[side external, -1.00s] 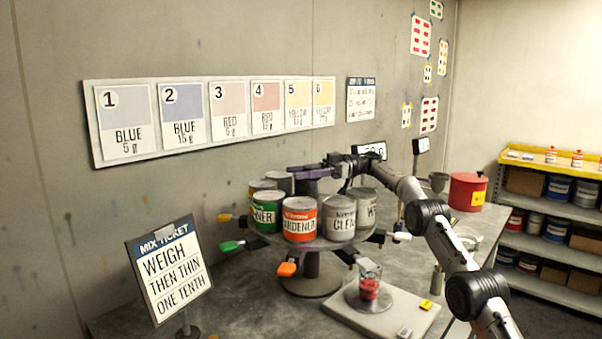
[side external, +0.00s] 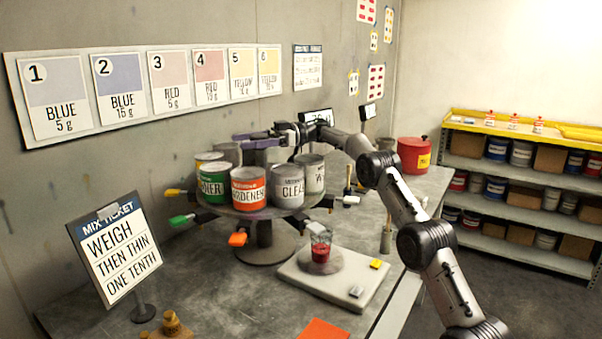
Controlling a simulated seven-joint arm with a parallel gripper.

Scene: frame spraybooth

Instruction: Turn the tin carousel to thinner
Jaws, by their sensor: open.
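The tin carousel (side external: 264,220) stands on the bench with several tins on it. At its front left is a green tin (side external: 212,184) whose label is partly hidden and ends in "NER". Next to it are an orange hardener tin (side external: 248,189) and a grey tin marked "CLEA" (side external: 287,188). A tin (side external: 311,174) at the right has an unclear label. Coloured handles stick out below, including a green one (side external: 181,220) and an orange one (side external: 238,238). My gripper (side external: 244,138) is open above the carousel's back side, apparently holding nothing. Tins behind are partly hidden.
A beaker of red liquid (side external: 320,248) stands on a scale (side external: 330,281) right of the carousel. A mix ticket (side external: 120,248) stands at front left. A red pot (side external: 414,155) is at the back right. Shelves (side external: 530,190) stand beyond.

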